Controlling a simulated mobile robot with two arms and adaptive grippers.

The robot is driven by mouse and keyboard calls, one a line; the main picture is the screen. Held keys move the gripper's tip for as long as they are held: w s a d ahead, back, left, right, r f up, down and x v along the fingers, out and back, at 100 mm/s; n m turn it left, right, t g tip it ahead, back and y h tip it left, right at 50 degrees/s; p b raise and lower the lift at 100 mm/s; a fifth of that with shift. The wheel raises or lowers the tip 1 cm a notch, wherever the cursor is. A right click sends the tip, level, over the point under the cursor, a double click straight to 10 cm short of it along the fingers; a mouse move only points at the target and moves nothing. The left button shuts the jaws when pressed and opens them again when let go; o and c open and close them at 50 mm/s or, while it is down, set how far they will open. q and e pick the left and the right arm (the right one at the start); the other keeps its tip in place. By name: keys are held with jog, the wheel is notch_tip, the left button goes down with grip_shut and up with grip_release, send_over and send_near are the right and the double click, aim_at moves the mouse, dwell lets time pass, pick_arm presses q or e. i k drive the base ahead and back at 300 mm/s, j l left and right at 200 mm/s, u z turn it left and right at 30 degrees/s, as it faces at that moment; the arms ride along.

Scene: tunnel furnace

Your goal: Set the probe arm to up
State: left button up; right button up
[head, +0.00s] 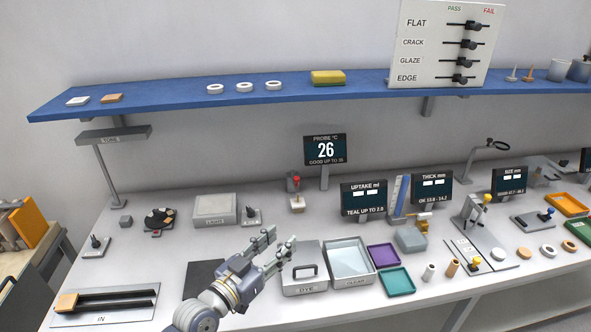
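A small grey stand with a red-topped lever (297,194) stands on the bench just below the "PROBE °C" display (324,150), which reads 26. It looks like the probe arm; it is too small to tell clearly which way it is set. My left gripper (281,241) is in front of it and lower in the picture, apart from it, with fingers spread and nothing between them. It is over the bench near the "DYE" box (305,275). My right gripper is out of view.
A clear-walled tray (350,282), a purple tray (383,255) and a teal tray (396,281) lie right of the gripper. A "LIGHT" box (214,209) and a small lever (251,215) stand left of the stand. A blue shelf (180,98) runs above.

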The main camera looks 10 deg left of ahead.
aim_at(296, 179)
jog(key=i+j, duration=0.25)
jog(key=i, duration=0.25)
jog(key=i+j, duration=0.2)
jog(key=i, duration=0.3)
